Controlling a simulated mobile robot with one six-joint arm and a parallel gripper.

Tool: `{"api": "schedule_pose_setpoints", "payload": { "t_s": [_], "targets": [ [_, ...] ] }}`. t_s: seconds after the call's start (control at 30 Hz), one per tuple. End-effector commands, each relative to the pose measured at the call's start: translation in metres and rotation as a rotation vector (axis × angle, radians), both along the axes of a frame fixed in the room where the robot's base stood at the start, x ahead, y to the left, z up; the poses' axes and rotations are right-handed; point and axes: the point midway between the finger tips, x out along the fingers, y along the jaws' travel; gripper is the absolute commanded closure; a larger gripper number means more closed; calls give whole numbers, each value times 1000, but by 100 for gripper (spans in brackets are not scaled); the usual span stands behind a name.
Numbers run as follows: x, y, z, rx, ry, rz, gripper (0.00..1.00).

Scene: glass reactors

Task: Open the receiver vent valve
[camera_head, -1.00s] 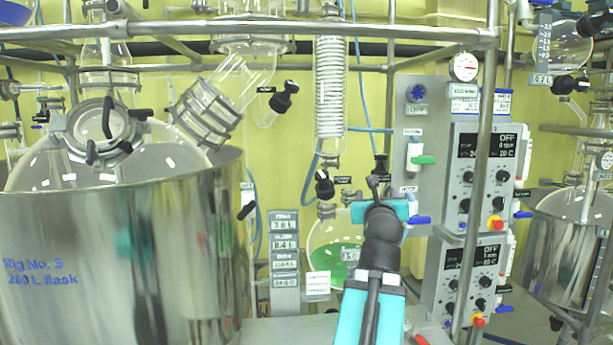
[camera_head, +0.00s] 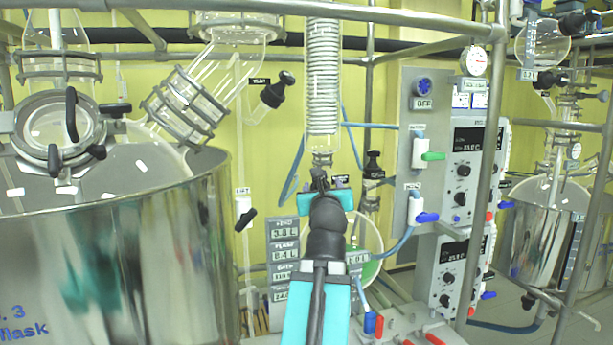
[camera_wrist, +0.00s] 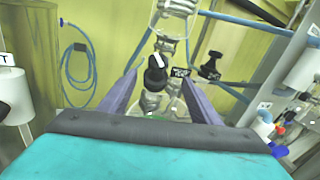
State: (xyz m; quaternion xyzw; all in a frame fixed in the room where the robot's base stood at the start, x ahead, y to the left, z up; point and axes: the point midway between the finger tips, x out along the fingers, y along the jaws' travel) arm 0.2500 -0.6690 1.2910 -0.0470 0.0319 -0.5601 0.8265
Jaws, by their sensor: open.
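Two black-knobbed valves sit above the round glass receiver (camera_head: 371,268), which holds green liquid. One knob (camera_wrist: 156,78), with a white mark on top, is on the glass line below the coil condenser. The other knob (camera_wrist: 210,67) is to its right and also shows in the head view (camera_head: 373,162). Their labels are too small to read, so I cannot tell which is the vent valve. My gripper (camera_head: 319,178) is open and empty. In the wrist view the centre knob appears between its fingers, farther out, with no visible contact. My gripper hides that knob in the head view.
The coil condenser (camera_head: 323,75) hangs just above my gripper. A control panel (camera_head: 425,130) with coloured valve handles and a metal post (camera_head: 485,150) stand at right. A large steel bath (camera_head: 110,260) fills the left. A blue hose (camera_wrist: 75,70) hangs on the wall.

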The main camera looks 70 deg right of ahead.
Motion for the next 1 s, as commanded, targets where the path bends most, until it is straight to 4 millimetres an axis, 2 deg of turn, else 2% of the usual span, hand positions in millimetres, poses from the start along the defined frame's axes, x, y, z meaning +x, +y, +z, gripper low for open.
{"api": "schedule_pose_setpoints", "payload": {
  "t_s": [0.53, 1.0],
  "targets": [
    [6, 1, 1, 0, 0, 8, 43],
    [12, -13, 3, 2, 2, 10, 43]
  ]
}}
